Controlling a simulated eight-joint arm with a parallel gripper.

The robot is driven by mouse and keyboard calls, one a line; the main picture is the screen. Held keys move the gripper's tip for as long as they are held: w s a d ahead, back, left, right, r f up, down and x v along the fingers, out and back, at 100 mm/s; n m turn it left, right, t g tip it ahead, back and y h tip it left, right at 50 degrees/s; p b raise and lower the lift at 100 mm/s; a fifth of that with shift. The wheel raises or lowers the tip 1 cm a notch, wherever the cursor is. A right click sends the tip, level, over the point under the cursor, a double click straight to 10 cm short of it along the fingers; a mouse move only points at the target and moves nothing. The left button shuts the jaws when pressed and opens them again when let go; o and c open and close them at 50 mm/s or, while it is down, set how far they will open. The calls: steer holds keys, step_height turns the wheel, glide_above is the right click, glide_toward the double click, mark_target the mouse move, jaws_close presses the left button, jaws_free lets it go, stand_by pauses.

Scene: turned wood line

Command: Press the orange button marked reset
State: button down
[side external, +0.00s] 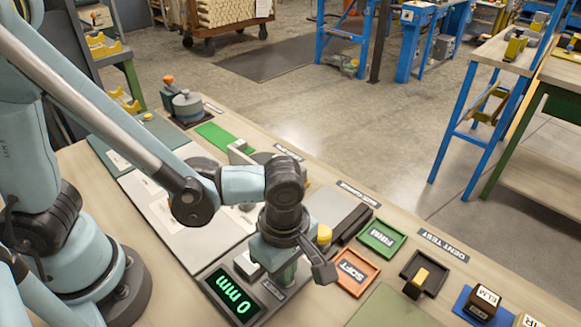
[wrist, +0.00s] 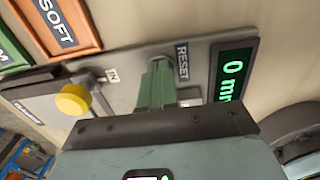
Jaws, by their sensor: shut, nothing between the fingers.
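The RESET label (wrist: 181,62) lies on a grey panel, just right of my fingertips in the wrist view. No orange button shows in either view; the spot beside the label is covered by my green fingers. My gripper (wrist: 158,65) is shut and empty, its fingers pointing down at the panel. In the side external view my gripper (side external: 287,277) is low over the same device, next to its display. I cannot tell whether the tips touch anything. The green display (side external: 232,294) reads 0 mm, and it also shows in the wrist view (wrist: 232,78).
A yellow knob (side external: 324,234) stands close to my gripper. Beyond it are a green FIRM tray (side external: 382,238), an orange SOFT tray (side external: 354,271) and a dark holder (side external: 424,270) with a yellow piece. Wooden blocks, one marked ELM (side external: 484,299), sit at the lower right.

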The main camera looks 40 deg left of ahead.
steer(key=shift+f, duration=0.1)
step_height(320, 180, up, 14)
stand_by(1.0)
stand_by(0.6)
steer(key=w+a+m+t, duration=0.2)
steer(key=a+m+t, duration=0.1)
steer(key=a+m, duration=0.6)
steer(key=w+a+f+m+t, duration=0.1)
steer(key=w+a+m+t, duration=0.2)
steer(key=a+m, duration=0.6)
steer(key=shift+a+t, duration=0.6)
steer(key=shift+a, duration=0.15)
